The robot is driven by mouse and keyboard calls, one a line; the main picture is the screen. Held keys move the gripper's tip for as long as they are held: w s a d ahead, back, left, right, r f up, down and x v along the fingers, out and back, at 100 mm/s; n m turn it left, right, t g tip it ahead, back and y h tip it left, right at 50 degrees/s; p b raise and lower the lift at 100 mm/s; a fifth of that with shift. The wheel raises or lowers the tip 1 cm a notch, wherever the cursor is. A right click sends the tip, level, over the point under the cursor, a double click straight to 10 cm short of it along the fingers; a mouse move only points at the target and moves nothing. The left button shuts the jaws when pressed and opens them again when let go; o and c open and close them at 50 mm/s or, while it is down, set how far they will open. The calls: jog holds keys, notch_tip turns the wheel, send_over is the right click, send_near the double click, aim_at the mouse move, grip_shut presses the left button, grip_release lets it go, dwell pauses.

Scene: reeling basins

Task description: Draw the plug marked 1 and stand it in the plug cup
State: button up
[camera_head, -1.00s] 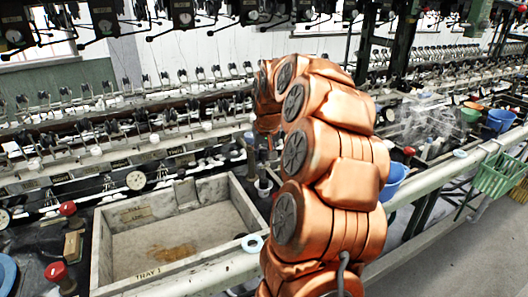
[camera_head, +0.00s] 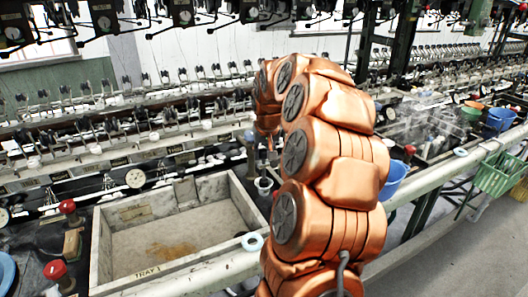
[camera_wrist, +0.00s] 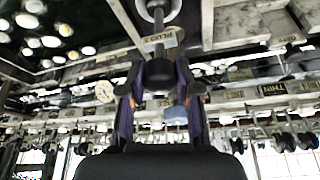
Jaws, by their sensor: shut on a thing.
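My gripper (camera_wrist: 160,88) is shut on a dark plug (camera_wrist: 160,72) in the wrist view, with the plug's black head between its two fingers. A thin stem runs from this head toward a pale round cup (camera_wrist: 146,9) at the top edge; I cannot tell whether its end is inside the cup. In the head view, my gripper (camera_head: 271,157) points down just above the small plug cup (camera_head: 263,186), beside the right wall of the tray. The plug is hardly visible there, and its number cannot be read.
The stone basin marked TRAY 1 (camera_head: 105,278) stands left of the cup, with a brown stain on its floor. A blue-topped post (camera_head: 250,150) rises close beside my gripper. Red knobs (camera_head: 67,207) stand at left. A pale rail (camera_head: 430,180) runs along the front.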

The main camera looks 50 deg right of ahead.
jog(key=shift+f+b, duration=0.35)
jog(key=shift+f, duration=0.15)
jog(key=o, duration=1)
jog(key=shift+o, duration=0.2)
jog(key=shift+r, duration=0.1)
jog(key=v, duration=1.1)
jog(key=shift+r, duration=0.4)
jog(key=shift+s+a, duration=0.1)
